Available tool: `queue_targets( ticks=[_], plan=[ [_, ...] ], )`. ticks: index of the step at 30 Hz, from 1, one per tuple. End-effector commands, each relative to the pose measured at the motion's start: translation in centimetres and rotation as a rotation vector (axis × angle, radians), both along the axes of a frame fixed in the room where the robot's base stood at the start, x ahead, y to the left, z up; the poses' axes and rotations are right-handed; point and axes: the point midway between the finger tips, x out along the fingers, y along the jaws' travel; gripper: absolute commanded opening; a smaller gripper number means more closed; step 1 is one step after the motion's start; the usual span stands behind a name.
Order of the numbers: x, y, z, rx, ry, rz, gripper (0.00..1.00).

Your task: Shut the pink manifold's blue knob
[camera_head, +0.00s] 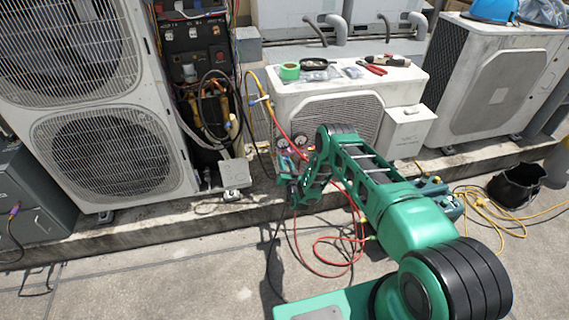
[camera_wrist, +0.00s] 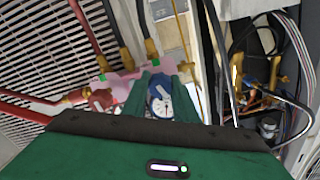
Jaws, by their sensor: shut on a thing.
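The pink manifold (camera_wrist: 128,78) shows in the wrist view just beyond my gripper, with a red knob (camera_wrist: 101,99) at its left. My gripper (camera_wrist: 160,110) has its two green fingers closed in on the blue knob (camera_wrist: 158,86). A blue-rimmed round gauge with a white dial (camera_wrist: 161,106) also shows between the fingers, and the exact contact is partly hidden. In the head view the manifold (camera_head: 284,152) is small, below the left part of the middle condenser, with my gripper (camera_head: 288,180) against it and hiding part of it.
Red, yellow and dark hoses run from the manifold, and a red hose (camera_head: 330,262) loops on the ground. The middle condenser (camera_head: 408,88) carries tools and green tape (camera_head: 289,71). An open wiring bay (camera_head: 205,80) is at the left. A black bucket (camera_head: 517,185) stands right.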

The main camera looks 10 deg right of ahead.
Motion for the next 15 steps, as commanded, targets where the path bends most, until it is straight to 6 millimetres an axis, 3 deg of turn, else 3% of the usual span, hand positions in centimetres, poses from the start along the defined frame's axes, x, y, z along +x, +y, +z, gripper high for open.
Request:
queue_targets(
  ticks=[1,15],
  plan=[
    [-0.48,-0.21,-0.8,0.036,0.016,-0.001,0.03],
    [-0.5,-0.17,-0.82,0.306,0.016,-0.001,0.03]
  ],
)
